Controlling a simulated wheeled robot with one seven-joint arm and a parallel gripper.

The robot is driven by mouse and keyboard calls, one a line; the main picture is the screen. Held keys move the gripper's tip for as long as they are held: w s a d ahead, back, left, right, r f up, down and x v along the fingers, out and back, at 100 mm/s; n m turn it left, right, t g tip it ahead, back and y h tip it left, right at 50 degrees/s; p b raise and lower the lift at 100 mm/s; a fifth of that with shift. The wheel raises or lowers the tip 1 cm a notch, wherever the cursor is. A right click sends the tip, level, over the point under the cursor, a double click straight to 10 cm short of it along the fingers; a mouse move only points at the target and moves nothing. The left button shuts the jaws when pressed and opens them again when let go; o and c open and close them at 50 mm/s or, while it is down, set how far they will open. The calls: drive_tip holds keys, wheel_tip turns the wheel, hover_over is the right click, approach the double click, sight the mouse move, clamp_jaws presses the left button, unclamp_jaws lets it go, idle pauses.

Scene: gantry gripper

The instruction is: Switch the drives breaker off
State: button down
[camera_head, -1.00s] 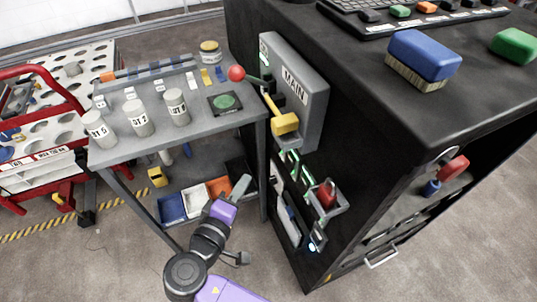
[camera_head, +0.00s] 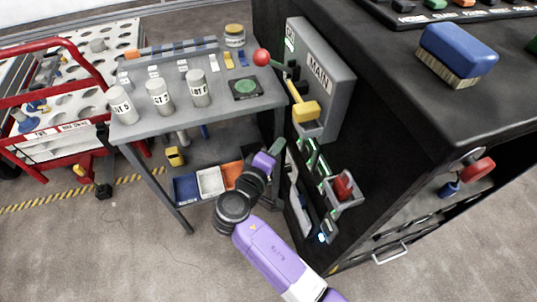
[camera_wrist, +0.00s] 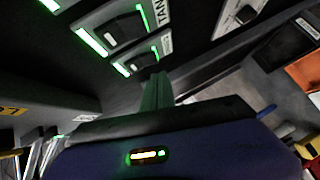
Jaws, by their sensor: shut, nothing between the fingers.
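Several small dark breakers with green lit strips sit on the side of the black cabinet, below the grey MAIN box (camera_head: 322,72). The wrist view shows one breaker (camera_wrist: 126,28) beside a partly cut label reading "TAN", and another breaker (camera_wrist: 141,61) nearer my fingers. I cannot read a drives label, so I cannot tell which breaker is the drives one. My gripper (camera_head: 277,148) is shut and empty, just left of the breaker column. Its greenish fingers (camera_wrist: 157,84) point toward the panel in the wrist view. Contact with a breaker cannot be made out.
A yellow handle (camera_head: 306,110) and a red-knobbed lever (camera_head: 262,57) stick out by the MAIN box. A holder with a red item (camera_head: 343,186) juts out below. The grey table (camera_head: 150,129) with labelled canisters stands close on the left. Open floor lies in front.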

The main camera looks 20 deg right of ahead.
drive_tip(key=shift+s+d+f, duration=0.1)
drive_tip(key=shift+d+f, duration=0.15)
drive_tip(key=shift+d, duration=0.5)
drive_tip(key=shift+d+f, duration=0.25)
drive_tip(key=shift+d, duration=0.45)
